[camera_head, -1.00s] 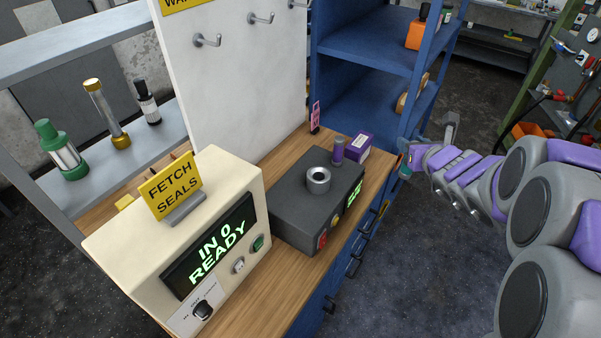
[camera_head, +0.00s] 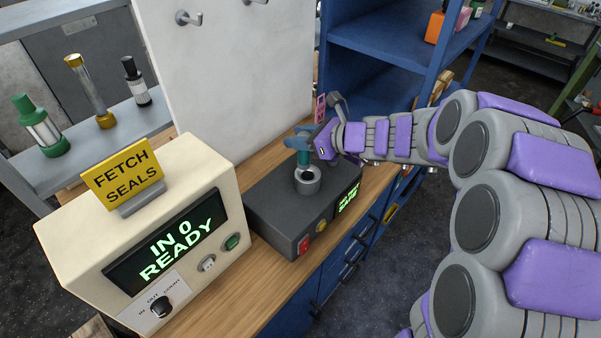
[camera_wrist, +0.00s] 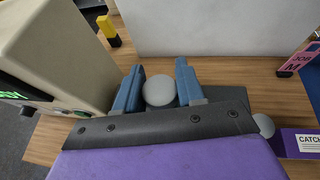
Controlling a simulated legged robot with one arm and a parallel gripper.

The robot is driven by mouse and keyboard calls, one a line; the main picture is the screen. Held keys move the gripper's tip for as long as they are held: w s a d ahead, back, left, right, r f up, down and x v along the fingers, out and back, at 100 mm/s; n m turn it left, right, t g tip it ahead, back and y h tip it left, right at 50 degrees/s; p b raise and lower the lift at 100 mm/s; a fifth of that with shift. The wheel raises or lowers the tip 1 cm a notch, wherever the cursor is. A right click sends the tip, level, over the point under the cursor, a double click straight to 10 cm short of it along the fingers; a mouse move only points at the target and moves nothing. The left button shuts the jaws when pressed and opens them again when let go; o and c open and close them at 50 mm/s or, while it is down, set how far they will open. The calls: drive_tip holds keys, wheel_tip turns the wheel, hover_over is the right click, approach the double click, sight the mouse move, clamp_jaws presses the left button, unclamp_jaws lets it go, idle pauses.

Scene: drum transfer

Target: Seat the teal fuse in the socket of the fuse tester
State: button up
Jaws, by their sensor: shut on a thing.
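The teal fuse (camera_head: 304,158) stands upright over the fuse tester (camera_head: 275,208). My gripper (camera_head: 301,139) is shut on its upper part. The fuse's dark lower end is at the mouth of the grey ring socket (camera_head: 307,184) on top of the tester; I cannot tell whether it is inside or just above it. In the wrist view, a round grey end (camera_wrist: 158,90), seemingly the fuse's top, sits between my two blue fingers. The socket is hidden there.
A cream console (camera_head: 150,225) reading "IN 0 READY" stands left of the tester, with a yellow "FETCH SEALS" sign (camera_head: 122,178). Several other fuse-like parts stand on the left shelf (camera_head: 165,118). A purple "CATCH" box (camera_wrist: 304,143) lies at right in the wrist view.

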sight(303, 159)
drive_tip(key=shift+d+f+b, duration=0.3)
drive_tip(key=shift+d+f, duration=0.7)
drive_tip(key=shift+f, duration=0.1)
drive_tip(key=shift+d+f, duration=0.15)
drive_tip(key=shift+f, duration=0.15)
drive_tip(key=f, duration=0.1)
drive_tip(key=a+f+b, duration=0.1)
drive_tip(key=f, duration=0.1)
drive_tip(key=a+f+b, duration=0.1)
drive_tip(key=f, duration=0.1)
clamp_jaws()
drive_tip(key=shift+r, duration=0.2)
drive_tip(key=o, duration=0.7)
unclamp_jaws()
drive_tip(key=shift+d, duration=0.25)
drive_tip(key=shift+o, duration=1.4)
drive_tip(key=shift+d+r, duration=0.1)
drive_tip(key=shift+d, duration=0.1)
drive_tip(key=shift+o, duration=0.7)
drive_tip(key=shift+a, duration=0.1)
